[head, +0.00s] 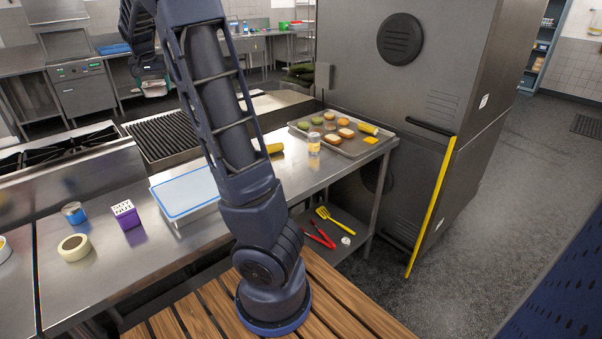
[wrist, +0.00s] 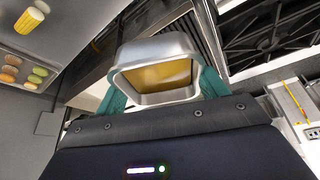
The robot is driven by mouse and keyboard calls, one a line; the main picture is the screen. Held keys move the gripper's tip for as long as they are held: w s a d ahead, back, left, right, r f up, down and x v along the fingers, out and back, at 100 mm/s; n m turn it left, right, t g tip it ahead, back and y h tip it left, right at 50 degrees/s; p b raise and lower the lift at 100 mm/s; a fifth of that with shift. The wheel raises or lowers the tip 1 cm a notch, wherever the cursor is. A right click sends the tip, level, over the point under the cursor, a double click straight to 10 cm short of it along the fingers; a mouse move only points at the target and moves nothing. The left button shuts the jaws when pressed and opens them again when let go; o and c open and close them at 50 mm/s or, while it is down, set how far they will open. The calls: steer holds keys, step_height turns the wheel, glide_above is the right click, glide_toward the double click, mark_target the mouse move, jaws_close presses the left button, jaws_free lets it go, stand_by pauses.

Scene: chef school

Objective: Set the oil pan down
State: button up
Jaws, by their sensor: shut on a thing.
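The oil pan (wrist: 155,48) is a small silver metal pan with yellow-amber oil showing inside. It fills the middle of the wrist view. My gripper (wrist: 160,82) has teal fingers on both sides of the pan and is shut on it. In the head view my arm rises from the front and bends back at upper left, with the wrist end over the cooking area.
A steel counter (head: 110,255) carries a blue-lidded container (head: 186,192), a tape roll (head: 74,247), a purple box (head: 126,214) and a blue can (head: 73,212). A ribbed grill (head: 163,135) lies behind.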

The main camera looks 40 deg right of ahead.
steer(key=s+d+m+h, duration=0.1)
steer(key=s+d+m, duration=0.45)
steer(key=d, duration=0.75)
steer(key=m+g+h, duration=0.2)
steer(key=m+g, duration=0.2)
steer(key=m, duration=0.4)
glide_above(305, 170)
steer(key=a, duration=0.1)
step_height(305, 170, down, 12)
steer(key=shift+a+f, duration=0.2)
steer(key=shift+f, duration=0.95)
steer(key=shift+a+f, duration=0.15)
steer(key=shift+f, duration=0.25)
steer(key=shift+f, duration=8.25)
